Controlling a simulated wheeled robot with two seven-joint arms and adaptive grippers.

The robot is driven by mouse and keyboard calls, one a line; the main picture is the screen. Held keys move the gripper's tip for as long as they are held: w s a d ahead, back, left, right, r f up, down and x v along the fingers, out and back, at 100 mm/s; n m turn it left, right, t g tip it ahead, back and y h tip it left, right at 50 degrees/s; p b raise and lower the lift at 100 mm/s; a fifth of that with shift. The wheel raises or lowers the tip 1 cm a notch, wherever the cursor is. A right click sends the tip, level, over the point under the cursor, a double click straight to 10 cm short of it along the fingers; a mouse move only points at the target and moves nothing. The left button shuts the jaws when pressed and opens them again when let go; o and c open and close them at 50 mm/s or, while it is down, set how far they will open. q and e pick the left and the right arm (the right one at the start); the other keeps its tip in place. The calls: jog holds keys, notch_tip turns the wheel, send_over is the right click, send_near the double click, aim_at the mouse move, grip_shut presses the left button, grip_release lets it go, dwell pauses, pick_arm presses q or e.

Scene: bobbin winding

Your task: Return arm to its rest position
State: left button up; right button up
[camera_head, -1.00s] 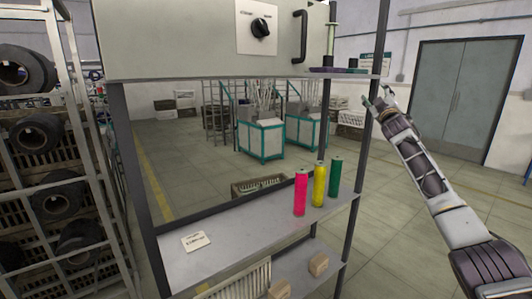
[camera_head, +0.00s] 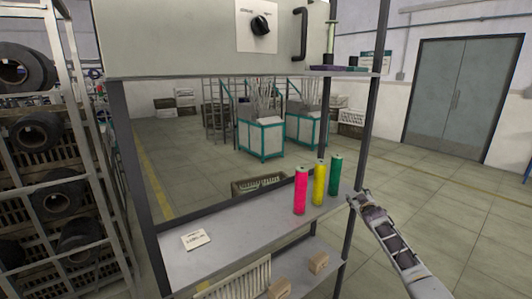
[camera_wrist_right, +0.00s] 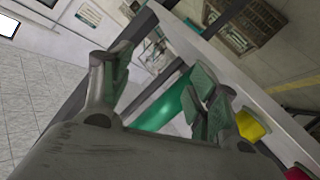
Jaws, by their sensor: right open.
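My right gripper (camera_head: 358,199) is in the head view at the right end of the shelf, close to the right front post. Its arm comes up from the lower right. In the right wrist view my right gripper (camera_wrist_right: 165,95) has its two fingers spread apart. The green bobbin (camera_head: 335,175) stands upright on the shelf, left of the gripper. In the wrist view the green bobbin (camera_wrist_right: 183,101) appears beyond the fingers, partly hidden by one; I cannot tell that anything is held. The yellow bobbin (camera_head: 319,184) and pink bobbin (camera_head: 301,191) stand beside it. My left gripper is not in view.
The shelf (camera_head: 240,237) carries a small white card (camera_head: 196,239) at left. The machine box (camera_head: 180,40) with a black knob (camera_head: 260,25) is above. A rack of black spools (camera_head: 35,131) stands left. Open floor (camera_head: 450,200) lies to the right.

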jog(key=s+a+f+g, duration=0.1)
jog(key=s+f, duration=0.3)
jog(key=f, duration=0.6)
jog(key=s+a+f+m+g, duration=0.1)
jog(key=s+f+g, duration=0.1)
jog(key=s+f, duration=0.5)
jog(key=s+a+f+g, duration=0.1)
jog(key=s+f, duration=0.1)
jog(key=f, duration=1)
jog(key=s+a+f+g+y, duration=0.1)
jog(key=s+a+f+g, duration=0.25)
jog(key=s+f, duration=1.5)
jog(key=s+a+f+g, duration=0.25)
jog(key=s+f, duration=0.55)
jog(key=s, duration=0.5)
jog(key=s+a+f+g, duration=0.1)
jog(key=s+a+f, duration=0.45)
jog(key=s, duration=0.75)
jog(key=s+f+g, duration=0.1)
jog(key=s+f, duration=0.2)
jog(key=s, duration=1)
jog(key=s+f+m+g+y, duration=0.1)
jog(key=s+f, duration=0.3)
jog(key=s, duration=1)
jog(key=shift+s+a+g, duration=0.2)
jog(key=shift+a+g, duration=0.05)
jog(key=shift+g, duration=0.45)
